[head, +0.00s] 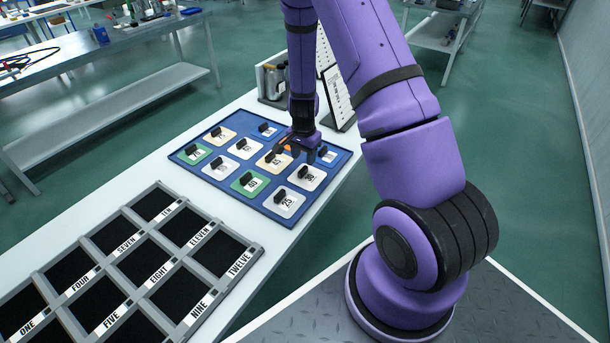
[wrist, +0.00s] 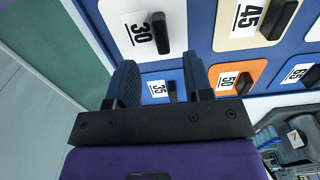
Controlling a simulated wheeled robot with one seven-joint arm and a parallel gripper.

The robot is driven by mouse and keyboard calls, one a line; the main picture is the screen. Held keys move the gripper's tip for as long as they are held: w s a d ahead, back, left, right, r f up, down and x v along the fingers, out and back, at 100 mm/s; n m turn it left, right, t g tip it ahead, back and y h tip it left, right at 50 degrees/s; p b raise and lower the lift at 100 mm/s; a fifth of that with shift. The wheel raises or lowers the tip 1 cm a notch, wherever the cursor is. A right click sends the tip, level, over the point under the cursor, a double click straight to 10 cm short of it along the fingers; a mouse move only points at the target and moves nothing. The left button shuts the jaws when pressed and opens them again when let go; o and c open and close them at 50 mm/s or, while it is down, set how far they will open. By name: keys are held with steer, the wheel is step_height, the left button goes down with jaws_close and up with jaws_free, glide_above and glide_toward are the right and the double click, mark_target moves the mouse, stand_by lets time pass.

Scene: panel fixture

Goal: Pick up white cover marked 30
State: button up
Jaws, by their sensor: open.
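The white cover marked 30 (head: 316,177) lies on the blue panel near its right side, with a black upright handle. In the wrist view the white cover (wrist: 115,22) is at the top, its label reading 30 beside the handle. My gripper (head: 298,153) is open and empty above the panel, over the covers at its back right edge. In the wrist view my gripper (wrist: 160,83) has its two fingers apart, below the white cover in the picture. The handle of a blue cover marked 35 (wrist: 151,82) shows between the fingers; I cannot tell the height above it.
A tan cover marked 45 (wrist: 226,30) and an orange cover marked 50 (wrist: 221,70) are close by, each with a raised handle. The blue panel (head: 186,163) holds several covers. A grey tray with labelled black compartments (head: 186,228) lies at the left. Sign boards (head: 338,98) stand behind.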

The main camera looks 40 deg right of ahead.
mark_target(303, 169)
steer(key=shift+a+f, duration=0.1)
steer(key=shift+f, duration=2.6)
jaws_close()
